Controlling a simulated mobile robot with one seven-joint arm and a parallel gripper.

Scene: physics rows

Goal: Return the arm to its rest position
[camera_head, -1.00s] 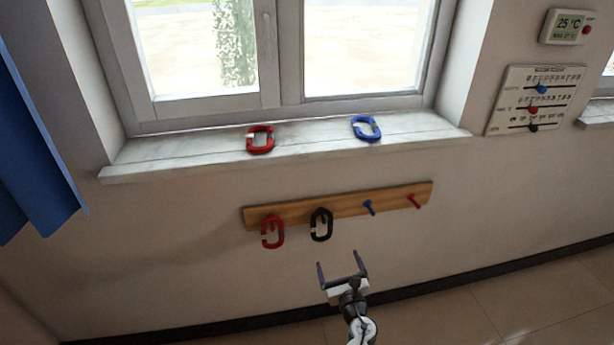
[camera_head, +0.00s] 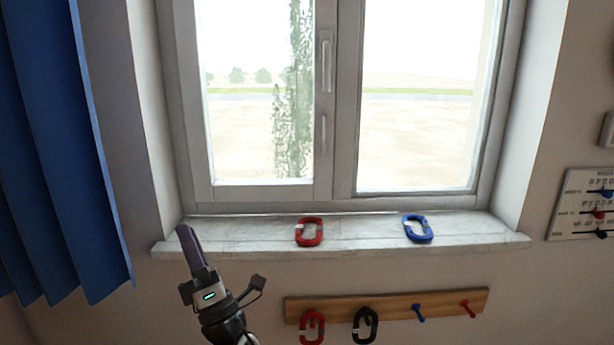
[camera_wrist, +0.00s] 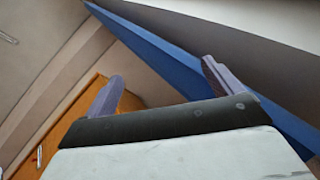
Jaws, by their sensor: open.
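My gripper (camera_head: 188,262) is at the lower left in the head view, raised in front of the window sill's left end and seen nearly side-on. In the wrist view its two purple fingers (camera_wrist: 160,85) stand wide apart with nothing between them. A red carabiner (camera_head: 309,232) and a blue carabiner (camera_head: 418,229) lie on the sill. Another red carabiner (camera_head: 312,328) and a black carabiner (camera_head: 365,326) hang on the wooden peg rail below. My gripper is apart from all of them, to their left.
The window sill (camera_head: 480,238) juts out above the wooden rail (camera_head: 390,303), which has a free blue peg (camera_head: 418,312) and a free red peg (camera_head: 467,309). A blue curtain (camera_head: 60,150) hangs at the left. A slider panel (camera_head: 578,215) is on the wall at the right.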

